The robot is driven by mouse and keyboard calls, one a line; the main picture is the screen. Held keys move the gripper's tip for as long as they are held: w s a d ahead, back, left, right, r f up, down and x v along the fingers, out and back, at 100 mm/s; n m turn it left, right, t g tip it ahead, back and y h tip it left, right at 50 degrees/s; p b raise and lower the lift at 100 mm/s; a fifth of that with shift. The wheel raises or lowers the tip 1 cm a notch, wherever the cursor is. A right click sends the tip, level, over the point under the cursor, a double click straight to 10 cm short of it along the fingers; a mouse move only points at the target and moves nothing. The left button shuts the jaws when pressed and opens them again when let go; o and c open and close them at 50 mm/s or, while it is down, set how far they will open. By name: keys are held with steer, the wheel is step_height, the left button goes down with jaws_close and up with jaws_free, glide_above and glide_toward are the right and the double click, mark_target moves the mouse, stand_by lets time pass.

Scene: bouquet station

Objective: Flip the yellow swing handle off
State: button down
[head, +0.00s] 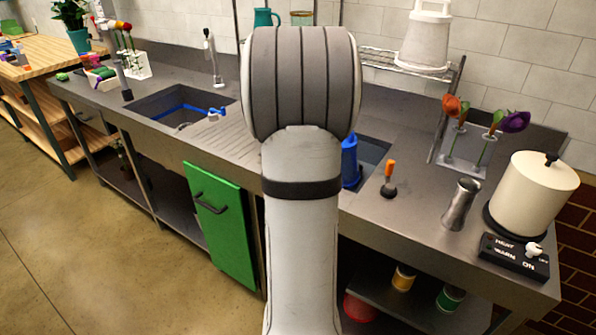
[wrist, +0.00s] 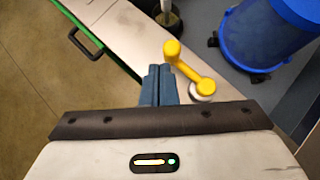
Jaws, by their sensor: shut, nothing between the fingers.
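The yellow swing handle (wrist: 187,67) shows in the wrist view, just right of my fingertips. It is a bent arm with a round knob at its upper end and a pale round pivot at its lower right end on the counter. My gripper (wrist: 158,72) is shut and empty, its blue-grey fingers side by side. The fingertips are beside the knob; I cannot tell whether they touch it. In the head view my arm hides both the handle and the gripper.
A blue bucket (wrist: 262,35) stands in the sink right of the handle; it also shows in the head view (head: 350,165). An orange-topped lever (head: 389,180), metal vase (head: 461,204) and cream pot (head: 532,190) stand to the right. The green door (head: 224,223) is below the counter.

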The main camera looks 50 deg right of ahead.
steer(key=s+a+r+p, duration=0.4)
steer(key=s+a+r, duration=0.2)
steer(key=a+r, duration=0.1)
steer(key=shift+s+a, duration=0.3)
steer(key=shift+a, duration=0.55)
steer(key=shift+r, duration=0.1)
